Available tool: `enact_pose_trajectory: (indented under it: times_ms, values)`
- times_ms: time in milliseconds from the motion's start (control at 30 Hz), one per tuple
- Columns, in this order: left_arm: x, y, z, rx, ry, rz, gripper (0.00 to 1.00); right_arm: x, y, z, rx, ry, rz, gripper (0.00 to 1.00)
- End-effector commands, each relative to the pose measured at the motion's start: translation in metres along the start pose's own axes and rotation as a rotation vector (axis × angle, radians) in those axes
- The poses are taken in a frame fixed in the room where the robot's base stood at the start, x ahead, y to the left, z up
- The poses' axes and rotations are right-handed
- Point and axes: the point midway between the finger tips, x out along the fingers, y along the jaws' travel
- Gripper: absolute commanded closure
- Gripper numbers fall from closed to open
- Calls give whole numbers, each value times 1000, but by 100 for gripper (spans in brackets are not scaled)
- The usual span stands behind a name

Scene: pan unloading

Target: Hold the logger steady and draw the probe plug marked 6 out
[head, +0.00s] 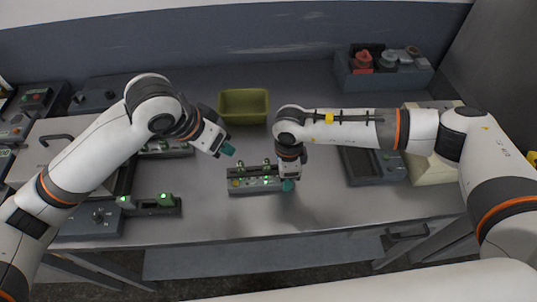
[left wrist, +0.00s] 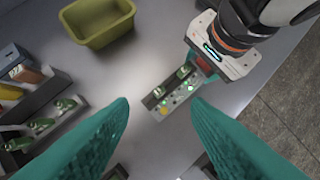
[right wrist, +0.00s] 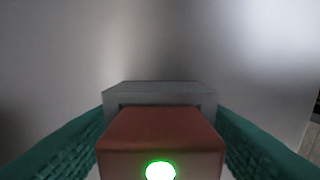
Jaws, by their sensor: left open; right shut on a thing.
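The logger (head: 247,189) is a grey box on the bench with small buttons, green lights and green plugs on its back side; it also shows in the left wrist view (left wrist: 172,105). No number 6 is legible on any plug. My right gripper (head: 288,185) is shut at the logger's right end. In the right wrist view its teal fingers flank a red-brown block (right wrist: 160,130) with a lit green spot, in front of a grey body. My left gripper (head: 229,150) is open and empty, above and behind the logger; its fingers (left wrist: 160,110) frame the logger from above.
An olive bin (head: 243,107) stands behind the logger. A grey caddy (head: 385,78) with red and grey items is at the back right. Other devices with green parts (head: 150,204) lie at left, and a dark panel (head: 372,166) at right. The bench front is clear.

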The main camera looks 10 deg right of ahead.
Motion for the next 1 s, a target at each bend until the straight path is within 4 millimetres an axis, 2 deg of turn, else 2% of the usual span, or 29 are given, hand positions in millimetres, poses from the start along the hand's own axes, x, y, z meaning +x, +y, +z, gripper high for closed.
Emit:
enact_pose_trajectory:
  times_ms: [200,400,500,733,1000]
  values:
    - [28,1,22,-324,203,37,56,-1,0,0,-1,1,1,78]
    - [41,0,36,-590,362,140,56,-1,0,0,0,1,2,78]
    - [43,0,39,-663,402,179,56,-1,0,0,0,1,2,78]
    - [60,1,31,-705,425,203,56,-1,1,0,0,1,2,78]
    - [105,3,9,-703,424,201,56,-1,1,0,0,1,2,78]
